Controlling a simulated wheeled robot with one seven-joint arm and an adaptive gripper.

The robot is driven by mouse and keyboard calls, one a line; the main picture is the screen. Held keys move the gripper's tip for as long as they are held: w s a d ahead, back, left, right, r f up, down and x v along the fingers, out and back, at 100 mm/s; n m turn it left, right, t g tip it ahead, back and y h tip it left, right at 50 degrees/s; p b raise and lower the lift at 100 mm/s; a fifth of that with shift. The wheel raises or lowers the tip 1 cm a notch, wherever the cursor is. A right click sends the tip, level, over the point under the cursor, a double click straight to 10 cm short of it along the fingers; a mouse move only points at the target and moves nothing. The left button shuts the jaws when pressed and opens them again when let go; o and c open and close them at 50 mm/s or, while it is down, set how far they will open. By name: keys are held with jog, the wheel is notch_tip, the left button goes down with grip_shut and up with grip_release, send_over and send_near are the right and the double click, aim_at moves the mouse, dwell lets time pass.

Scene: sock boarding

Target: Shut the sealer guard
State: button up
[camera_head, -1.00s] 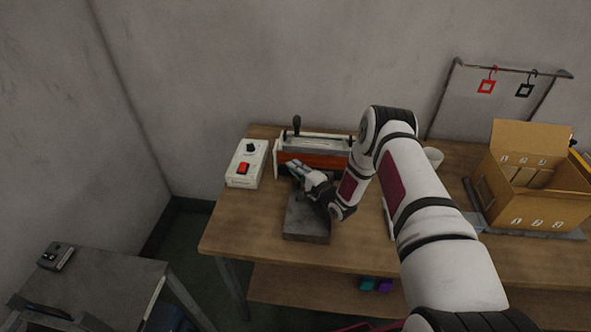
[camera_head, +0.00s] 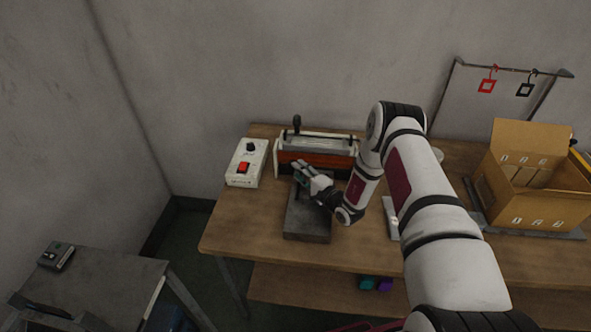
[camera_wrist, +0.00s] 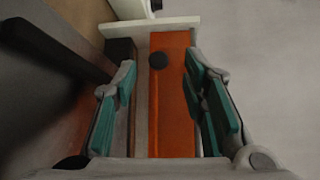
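The sealer (camera_head: 335,163) stands at the back of the wooden table, with white ends, an orange-red front bar and a grey panel along its top. A black knobbed lever (camera_head: 296,124) rises at its left. I cannot tell for certain which part is the guard. My gripper (camera_head: 299,172) is just in front of the sealer's left half, above a dark grey block. In the wrist view my gripper (camera_wrist: 160,66) has its teal-padded fingers apart, with the orange bar (camera_wrist: 172,110) and a dark round knob (camera_wrist: 159,60) seen between them. No contact is clear.
A white control box (camera_head: 246,163) with a red switch stands left of the sealer. The dark grey block (camera_head: 306,222) lies below my gripper. An open cardboard box (camera_head: 540,195) stands at the right. A rack with two hung tags (camera_head: 487,87) is behind it.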

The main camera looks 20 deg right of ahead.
jog(key=v, duration=0.9)
jog(key=shift+a, duration=0.1)
jog(key=w+a+r+n+g+y, duration=0.1)
jog(key=w+a+r+n+y, duration=0.2)
jog(key=r, duration=0.5)
jog(key=s+a+r+n+g+y+b, duration=0.2)
jog(key=s+a+r+n+g, duration=0.35)
jog(key=r, duration=0.45)
jog(key=s+a+r+n+g+y+b, duration=0.1)
jog(key=s+a+r+n+g+y, duration=0.2)
jog(key=a+r+g, duration=0.5)
jog(key=s+r+n+h+b, duration=0.25)
jog(key=s+r+h, duration=0.5)
jog(key=s, duration=0.65)
jog(key=s+d+r+t+h+b, duration=0.1)
jog(key=s+d+r+t+h, duration=0.1)
jog(key=d, duration=0.3)
jog(key=s+d+r+t+h, duration=0.1)
jog(key=s+d+t+h, duration=0.1)
jog(key=s+d+h, duration=0.3)
jog(key=shift+d+r+b, duration=0.35)
jog(key=shift+d+r, duration=0.05)
jog(key=shift+d, duration=0.15)
